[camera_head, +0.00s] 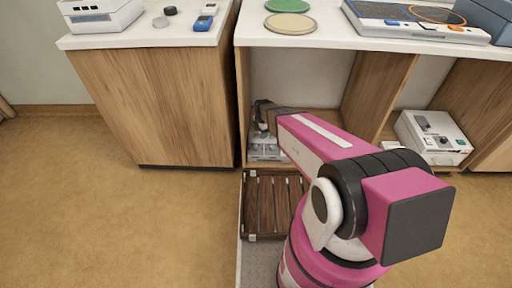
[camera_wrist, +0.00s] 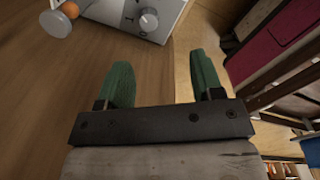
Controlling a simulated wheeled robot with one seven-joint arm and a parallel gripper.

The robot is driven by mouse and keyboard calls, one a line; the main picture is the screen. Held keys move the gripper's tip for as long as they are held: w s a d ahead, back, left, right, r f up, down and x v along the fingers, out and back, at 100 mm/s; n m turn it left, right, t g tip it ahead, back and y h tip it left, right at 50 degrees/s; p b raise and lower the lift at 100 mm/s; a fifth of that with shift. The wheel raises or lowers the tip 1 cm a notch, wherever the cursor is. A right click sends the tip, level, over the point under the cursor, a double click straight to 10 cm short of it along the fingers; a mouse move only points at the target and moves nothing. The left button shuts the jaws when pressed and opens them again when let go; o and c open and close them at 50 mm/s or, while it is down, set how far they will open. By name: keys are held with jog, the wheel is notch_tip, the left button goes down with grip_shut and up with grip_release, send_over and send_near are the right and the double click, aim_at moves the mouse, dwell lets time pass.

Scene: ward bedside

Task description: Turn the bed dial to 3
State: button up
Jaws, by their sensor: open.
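A light grey control box (camera_wrist: 112,12) shows at the top of the wrist view. It has a pale round dial knob (camera_wrist: 149,19) with small dark marks beside it, one of which looks like a 1. The dial's setting is too unclear to read. In the head view a grey box (camera_head: 264,153) sits in the low shelf opening, partly hidden by my arm. My gripper (camera_wrist: 160,78) has green fingers spread apart with nothing between them. It is apart from the knob, which lies beyond the fingertips. In the head view my gripper (camera_head: 262,116) is small above that box.
Another grey box with knobs (camera_head: 435,132) sits in the right shelf opening. The floor at left is clear.

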aim_at(256, 146)
jog(key=a+f+n, duration=0.1)
jog(key=f, duration=0.3)
jog(key=w+f+n, duration=0.1)
jog(key=f, duration=0.4)
jog(key=a+f+n, duration=0.1)
jog(key=f, duration=0.4)
jog(key=shift+w+a, duration=0.3)
jog(key=shift+a, duration=0.05)
jog(key=c, duration=0.9)
